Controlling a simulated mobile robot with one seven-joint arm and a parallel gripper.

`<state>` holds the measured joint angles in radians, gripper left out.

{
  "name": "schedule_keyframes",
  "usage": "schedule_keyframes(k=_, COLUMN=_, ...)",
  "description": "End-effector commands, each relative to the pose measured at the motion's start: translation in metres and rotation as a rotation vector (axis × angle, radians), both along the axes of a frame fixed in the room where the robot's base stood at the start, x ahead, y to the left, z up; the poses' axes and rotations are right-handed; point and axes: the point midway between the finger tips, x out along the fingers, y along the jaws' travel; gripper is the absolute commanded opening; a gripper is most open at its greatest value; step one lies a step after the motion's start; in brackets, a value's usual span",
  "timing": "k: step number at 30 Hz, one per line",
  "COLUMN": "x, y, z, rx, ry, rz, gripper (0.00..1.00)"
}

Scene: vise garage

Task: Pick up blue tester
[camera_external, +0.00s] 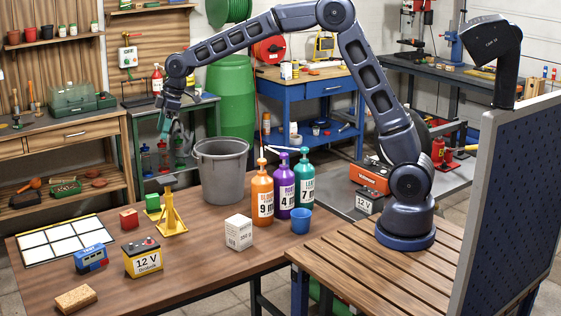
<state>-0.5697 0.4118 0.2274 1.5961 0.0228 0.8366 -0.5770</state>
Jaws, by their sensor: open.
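The blue tester (91,258) is a small blue box with a light panel on its front. It rests on the wooden table (190,290) at the left, near the front corner of the white grid panel (62,238). My gripper (177,138) is open and hangs high above the table's back edge, up and to the right of the tester. It is well apart from the tester, and nothing shows between its fingers.
A yellow 12 V battery (142,259) stands close to the tester's right. A sponge-like brown block (75,299) lies in front.

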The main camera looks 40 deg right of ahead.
Motion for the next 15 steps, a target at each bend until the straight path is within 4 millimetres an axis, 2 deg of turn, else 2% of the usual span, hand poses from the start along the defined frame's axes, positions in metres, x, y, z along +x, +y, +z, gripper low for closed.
schedule_keyframes(k=1, x=-0.002, y=0.022, z=-0.013, rx=0.001, ry=0.007, rz=0.033, gripper=0.6)
schedule_keyframes(k=3, x=-0.004, y=0.049, z=-0.029, rx=0.007, ry=0.013, rz=0.079, gripper=0.6)
schedule_keyframes(k=8, x=-0.014, y=0.11, z=-0.066, rx=0.02, ry=0.025, rz=0.178, gripper=0.6)
schedule_keyframes(k=15, x=-0.04, y=0.197, z=-0.13, rx=0.043, ry=0.046, rz=0.321, gripper=0.6)
